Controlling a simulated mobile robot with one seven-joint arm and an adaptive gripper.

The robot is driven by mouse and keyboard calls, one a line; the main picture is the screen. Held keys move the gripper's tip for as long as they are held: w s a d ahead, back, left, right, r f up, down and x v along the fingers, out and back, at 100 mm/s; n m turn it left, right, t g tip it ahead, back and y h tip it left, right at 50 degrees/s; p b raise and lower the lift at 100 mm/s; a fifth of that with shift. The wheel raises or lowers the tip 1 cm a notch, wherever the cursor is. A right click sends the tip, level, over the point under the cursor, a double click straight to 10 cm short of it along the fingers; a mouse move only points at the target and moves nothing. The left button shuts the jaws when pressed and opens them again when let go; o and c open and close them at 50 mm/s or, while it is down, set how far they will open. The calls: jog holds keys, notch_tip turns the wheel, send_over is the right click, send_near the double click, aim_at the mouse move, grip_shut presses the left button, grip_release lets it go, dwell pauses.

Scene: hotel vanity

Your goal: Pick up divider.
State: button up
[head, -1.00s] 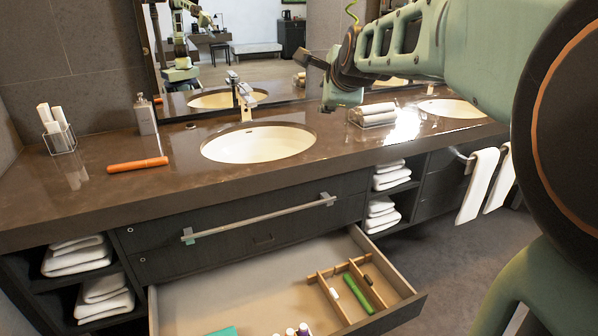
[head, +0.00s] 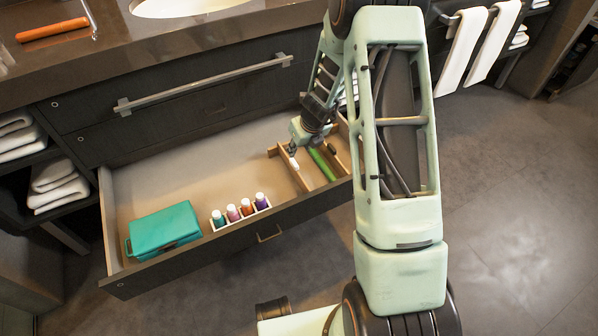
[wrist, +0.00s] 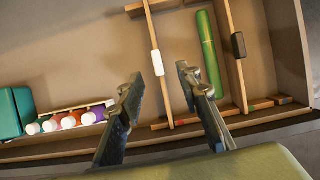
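The wooden divider (head: 304,180) sits in the open drawer's right part. It also shows in the wrist view (wrist: 164,98) as thin wooden strips forming compartments. One long strip carries a small white block; another strip carries a dark block. My gripper (wrist: 158,75) is open, its two dark fingers spread on either side of the strip with the white block. In the head view my gripper (head: 295,147) points down at the divider's left part. Nothing is held between the fingers. Whether the fingers touch the strip I cannot tell.
A green cylinder (wrist: 210,52) lies inside the divider. Several capped bottles (head: 240,208) stand in a small holder, with a teal case (head: 164,228) left of them. The drawer floor (head: 190,165) is bare behind them.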

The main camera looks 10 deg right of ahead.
aim_at(295, 163)
jog(key=x, duration=0.2)
jog(key=b+x, duration=0.1)
jog(key=x, duration=0.1)
jog(key=s+x, duration=0.1)
jog(key=x, duration=0.1)
jog(key=shift+f+b, duration=0.4)
jog(key=b+x, duration=0.1)
jog(key=x, duration=0.2)
jog(key=b+x, duration=0.1)
jog(key=x, duration=0.1)
jog(key=shift+w+a+f, duration=0.1)
jog(key=shift+a+f, duration=0.15)
jog(key=shift+f, duration=0.05)
jog(key=shift+r, duration=0.1)
grip_shut()
